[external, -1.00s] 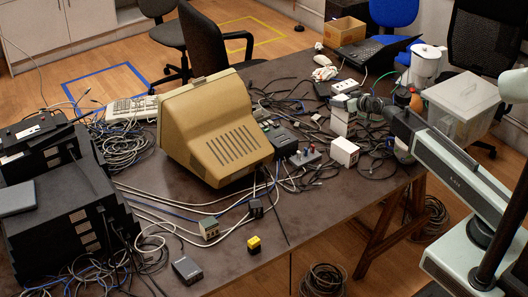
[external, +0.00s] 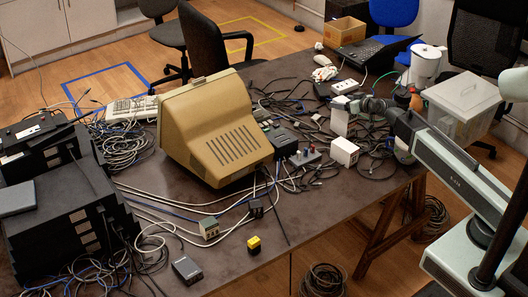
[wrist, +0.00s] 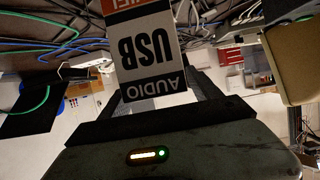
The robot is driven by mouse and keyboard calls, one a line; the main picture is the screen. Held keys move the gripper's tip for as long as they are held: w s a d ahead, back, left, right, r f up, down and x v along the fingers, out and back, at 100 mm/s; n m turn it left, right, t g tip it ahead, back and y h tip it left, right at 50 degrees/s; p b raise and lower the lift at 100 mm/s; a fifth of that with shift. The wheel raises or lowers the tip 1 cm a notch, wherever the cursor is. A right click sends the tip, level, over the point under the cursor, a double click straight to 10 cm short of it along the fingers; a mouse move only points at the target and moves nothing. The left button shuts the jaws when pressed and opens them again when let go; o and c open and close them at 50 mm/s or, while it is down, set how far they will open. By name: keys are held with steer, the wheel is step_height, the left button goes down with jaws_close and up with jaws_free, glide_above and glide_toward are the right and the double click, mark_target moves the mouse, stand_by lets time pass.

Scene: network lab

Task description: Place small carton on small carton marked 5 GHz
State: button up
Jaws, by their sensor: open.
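A small carton (wrist: 150,50) marked "USB AUDIO" stands close in front of my gripper (wrist: 158,92) in the wrist view, its text upside down. It lies between the two spread dark fingers. In the external view my gripper (external: 368,104) is open at the right of the desk, beside a pale upright carton (external: 339,122). A second white carton (external: 344,152) sits on the desk just in front of it. I cannot read a 5 GHz mark on either, and cannot tell exactly how the cartons near my gripper touch.
A beige monitor (external: 215,130) stands left of the cartons, with a small box with knobs (external: 305,157) between. Cables crowd the desk around them. A clear bin (external: 463,105) and a white jug (external: 425,65) are at the right.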

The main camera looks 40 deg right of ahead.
steer(key=p+v, duration=0.2)
steer(key=v, duration=0.4)
steer(key=shift+r, duration=0.15)
steer(key=shift+w, duration=0.1)
